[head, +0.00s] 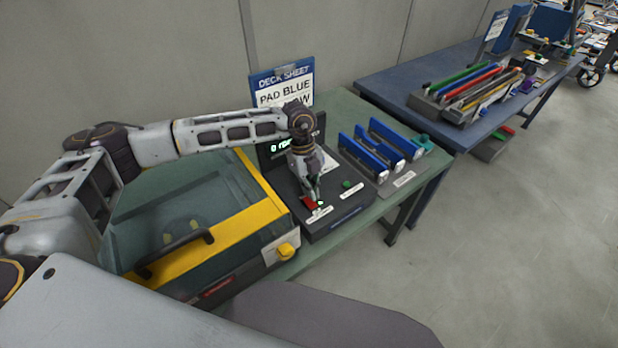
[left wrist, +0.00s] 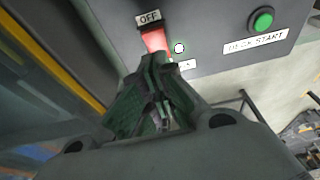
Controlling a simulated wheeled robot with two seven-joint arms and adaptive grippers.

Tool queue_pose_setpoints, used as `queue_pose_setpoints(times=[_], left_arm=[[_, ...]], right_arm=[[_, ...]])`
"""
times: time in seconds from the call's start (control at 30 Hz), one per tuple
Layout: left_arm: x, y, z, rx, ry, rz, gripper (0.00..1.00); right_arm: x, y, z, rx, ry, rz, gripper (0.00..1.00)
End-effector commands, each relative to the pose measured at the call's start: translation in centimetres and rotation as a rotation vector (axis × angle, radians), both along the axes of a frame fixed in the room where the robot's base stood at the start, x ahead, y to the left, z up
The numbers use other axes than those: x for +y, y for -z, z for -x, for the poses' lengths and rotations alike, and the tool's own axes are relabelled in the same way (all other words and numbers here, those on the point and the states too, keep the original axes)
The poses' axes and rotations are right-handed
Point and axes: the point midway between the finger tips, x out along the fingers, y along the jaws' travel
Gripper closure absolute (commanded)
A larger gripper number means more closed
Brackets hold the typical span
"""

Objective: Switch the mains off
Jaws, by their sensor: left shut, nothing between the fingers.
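The dark control box (head: 335,205) stands on the green bench. Its red mains switch (head: 309,203) is partly covered by my left gripper (head: 314,196) in the head view. In the left wrist view the red switch (left wrist: 156,42) sits just below a label reading OFF, and a small white lamp (left wrist: 179,48) is lit beside it. My left gripper's fingertips (left wrist: 158,62) are shut and empty, at the lower end of the red switch. I cannot tell whether they touch it. The right gripper is not in view.
A green button (left wrist: 262,19) labelled DECK START is on the same panel. A yellow-edged clear cover (head: 180,265) lies left of the box. Blue upright pieces (head: 380,145) stand to its right. A blue table (head: 400,80) holds coloured bars.

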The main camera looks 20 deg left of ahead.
Motion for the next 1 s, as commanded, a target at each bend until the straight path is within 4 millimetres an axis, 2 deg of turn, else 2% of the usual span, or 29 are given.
queue_pose_setpoints(times=[0.1, 0.3, 1.0], left_arm=[[0.2, 1.4, -0.1, 0.001, -0.002, -0.002, 1.0], [0.4, 2.9, -0.2, 0.001, -0.002, -0.001, 1.0], [0.6, 3.9, -0.4, 0.034, -0.004, 0.038, 1.0]], right_arm=[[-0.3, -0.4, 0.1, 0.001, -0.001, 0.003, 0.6], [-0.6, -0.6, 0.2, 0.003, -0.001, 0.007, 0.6], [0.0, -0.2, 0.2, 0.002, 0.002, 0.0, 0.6]])
